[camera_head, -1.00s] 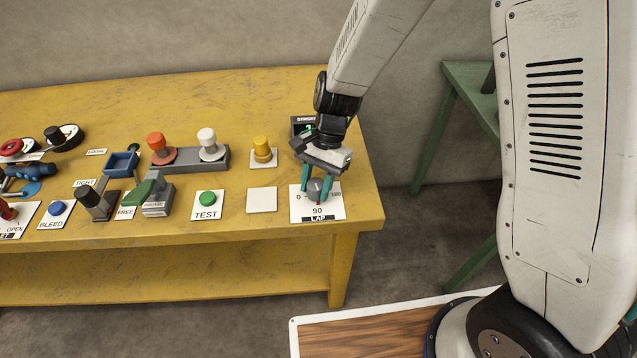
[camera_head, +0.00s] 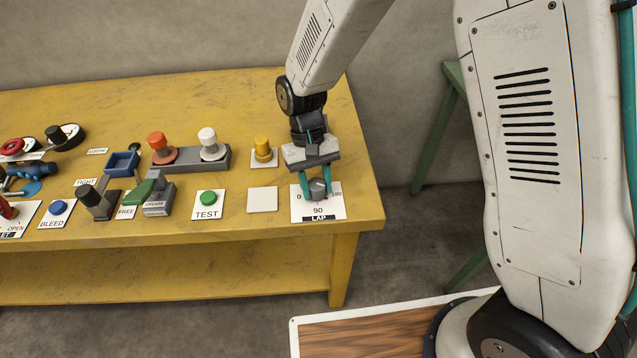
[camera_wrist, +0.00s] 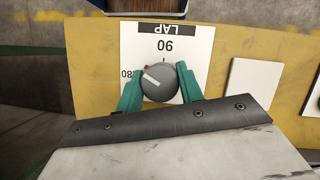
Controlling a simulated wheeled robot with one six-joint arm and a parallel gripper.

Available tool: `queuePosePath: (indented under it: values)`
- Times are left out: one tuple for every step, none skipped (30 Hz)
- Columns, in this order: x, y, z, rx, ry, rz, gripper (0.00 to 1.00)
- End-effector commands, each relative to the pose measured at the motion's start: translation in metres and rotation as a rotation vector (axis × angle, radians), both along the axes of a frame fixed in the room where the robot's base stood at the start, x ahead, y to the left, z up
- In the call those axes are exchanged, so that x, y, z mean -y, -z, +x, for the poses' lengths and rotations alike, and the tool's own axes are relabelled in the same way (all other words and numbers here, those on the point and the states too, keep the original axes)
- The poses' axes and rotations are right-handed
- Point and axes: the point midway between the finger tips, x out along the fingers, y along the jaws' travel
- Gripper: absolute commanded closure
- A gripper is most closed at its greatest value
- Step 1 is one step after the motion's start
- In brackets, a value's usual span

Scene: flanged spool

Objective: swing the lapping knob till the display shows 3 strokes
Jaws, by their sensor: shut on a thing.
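The grey lapping knob (camera_head: 317,187) stands on a white LAP dial card (camera_head: 334,209) at the bench's right end. My gripper (camera_head: 316,190) is over it from behind, its two teal fingers shut on the knob's sides. In the wrist view my gripper (camera_wrist: 158,72) holds the round knob (camera_wrist: 160,88) with a finger on each side. The knob's white line and a red mark at its rim point between the 90 tick and the 180 label. The strokes display is hidden behind my arm, so no count is readable.
A yellow knob (camera_head: 263,150) stands close left of my gripper, with a blank white plate (camera_head: 262,200) in front. A green TEST button (camera_head: 208,197) and several other controls fill the yellow bench (camera_head: 240,95) further left. The bench's right edge is close to the dial.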

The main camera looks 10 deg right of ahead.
Motion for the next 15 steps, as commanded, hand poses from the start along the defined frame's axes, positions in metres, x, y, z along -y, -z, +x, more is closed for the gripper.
queuePosePath:
  values:
    - [-0.0004,0.0008,-0.0028,-0.007,-0.043,-0.003,0.86]
    - [-0.0005,0.0008,-0.0029,-0.007,-0.068,-0.002,0.86]
    - [-0.0004,0.0008,-0.003,-0.006,-0.102,-0.003,0.86]
    - [-0.0004,0.0008,-0.003,-0.007,-0.127,-0.002,0.86]
    - [-0.0004,0.0009,-0.003,-0.007,-0.148,-0.002,0.86]
    - [-0.0001,0.0009,-0.003,-0.007,-0.18,-0.002,0.86]
    - [0.0,0.0009,-0.0029,-0.007,-0.199,-0.002,0.86]
    - [0.0,0.0009,-0.0029,-0.007,-0.22,-0.002,0.86]
    - [0.0001,0.0009,-0.0029,-0.007,-0.246,-0.002,0.86]
    - [0.0001,0.0009,-0.0029,-0.006,-0.264,-0.003,0.86]
    - [0.0001,0.0009,-0.0029,-0.007,-0.282,-0.002,0.86]
    - [0.0,0.001,-0.003,-0.007,-0.301,-0.002,0.86]
    - [0.0001,0.001,-0.0029,-0.007,-0.315,-0.002,0.86]
    - [0.0003,0.001,-0.0029,-0.007,-0.329,-0.002,0.86]
    - [0.0004,0.001,-0.0029,-0.007,-0.345,-0.002,0.86]
